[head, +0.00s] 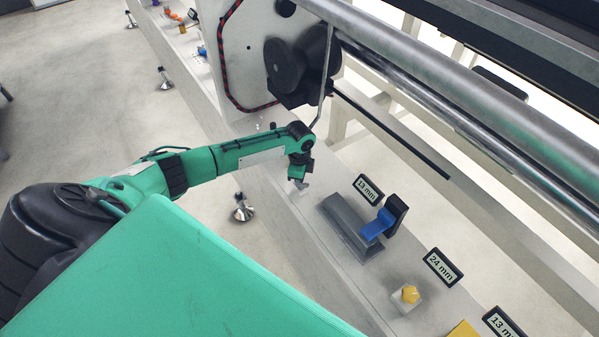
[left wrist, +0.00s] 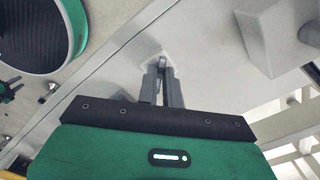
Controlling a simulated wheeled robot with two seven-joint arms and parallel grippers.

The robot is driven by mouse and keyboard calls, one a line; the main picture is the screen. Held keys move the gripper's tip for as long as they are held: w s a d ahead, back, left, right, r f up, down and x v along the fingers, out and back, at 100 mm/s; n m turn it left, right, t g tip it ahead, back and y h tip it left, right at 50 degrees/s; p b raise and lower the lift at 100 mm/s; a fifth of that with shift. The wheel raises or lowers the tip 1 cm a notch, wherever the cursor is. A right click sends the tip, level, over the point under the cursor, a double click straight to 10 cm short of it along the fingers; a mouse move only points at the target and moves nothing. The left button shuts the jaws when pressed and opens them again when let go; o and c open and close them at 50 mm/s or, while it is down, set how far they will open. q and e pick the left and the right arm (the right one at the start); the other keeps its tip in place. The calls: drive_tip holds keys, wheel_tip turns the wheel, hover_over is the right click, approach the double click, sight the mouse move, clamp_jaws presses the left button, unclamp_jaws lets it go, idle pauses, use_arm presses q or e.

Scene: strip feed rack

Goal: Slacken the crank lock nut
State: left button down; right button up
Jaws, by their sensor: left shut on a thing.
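My left gripper (head: 299,181) points down at the pale bench rail, left of the grey channel. In the left wrist view its two grey fingers (left wrist: 162,66) are shut on a small grey piece at a pale pad (left wrist: 151,53) on the rail. The fingers hide most of that piece, so I cannot tell if it is the crank lock nut. A yellow nut-like knob (head: 410,294) sits on a pale block by the "24 mm" sign (head: 442,267). My right gripper is not in view.
A black round housing (head: 290,65) and long metal rollers (head: 440,75) lie above. A thin grey rod (head: 326,75) hangs near my wrist.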

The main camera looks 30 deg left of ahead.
use_arm(q)
drive_tip(key=shift+n, duration=0.4)
drive_tip(key=c, duration=1.6)
unclamp_jaws()
drive_tip(key=shift+o, duration=0.2)
wheel_tip(320, 180, up, 14)
drive_tip(key=b, duration=0.1)
drive_tip(key=shift+f, duration=0.1)
